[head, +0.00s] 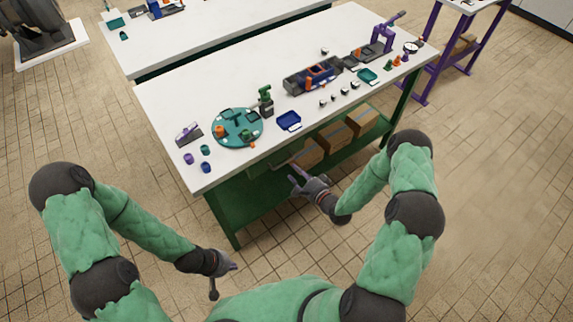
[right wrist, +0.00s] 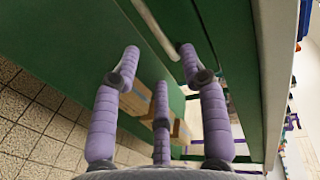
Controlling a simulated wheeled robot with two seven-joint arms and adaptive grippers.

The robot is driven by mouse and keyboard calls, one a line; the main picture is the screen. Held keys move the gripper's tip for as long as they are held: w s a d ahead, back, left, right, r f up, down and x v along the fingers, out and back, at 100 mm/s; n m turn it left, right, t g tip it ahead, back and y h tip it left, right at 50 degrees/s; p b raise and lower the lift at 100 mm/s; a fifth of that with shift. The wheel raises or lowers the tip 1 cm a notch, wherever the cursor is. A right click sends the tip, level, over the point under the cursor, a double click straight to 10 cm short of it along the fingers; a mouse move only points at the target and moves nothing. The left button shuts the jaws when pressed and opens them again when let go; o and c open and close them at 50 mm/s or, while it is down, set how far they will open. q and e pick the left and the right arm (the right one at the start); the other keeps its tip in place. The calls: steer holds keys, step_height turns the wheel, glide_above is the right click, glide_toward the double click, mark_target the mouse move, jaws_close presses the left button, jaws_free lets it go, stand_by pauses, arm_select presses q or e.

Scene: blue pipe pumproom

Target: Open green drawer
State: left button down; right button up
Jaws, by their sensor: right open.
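The green drawer (head: 243,197) is under the left part of the white-topped workbench, and its front looks closed. Its pale bar handle (head: 283,164) runs along the front; the handle also shows in the right wrist view (right wrist: 157,30). My right gripper (head: 296,178) is open and empty just in front of the handle. In the right wrist view its purple fingers (right wrist: 160,58) are spread, with the bar between the two upper fingertips; I cannot tell if they touch it. My left gripper (head: 225,281) hangs low left, away from the bench; its opening is unclear.
Cardboard boxes (head: 335,135) stand on the green lower shelf right of the drawer. The white bench top (head: 180,100) holds a teal round tray (head: 238,138), a blue tray (head: 289,121) and several small parts. The tiled floor in front is clear.

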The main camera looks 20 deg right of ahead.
mark_target(286, 162)
steer(key=b+x, duration=0.2)
steer(key=x, duration=0.6)
jaws_close()
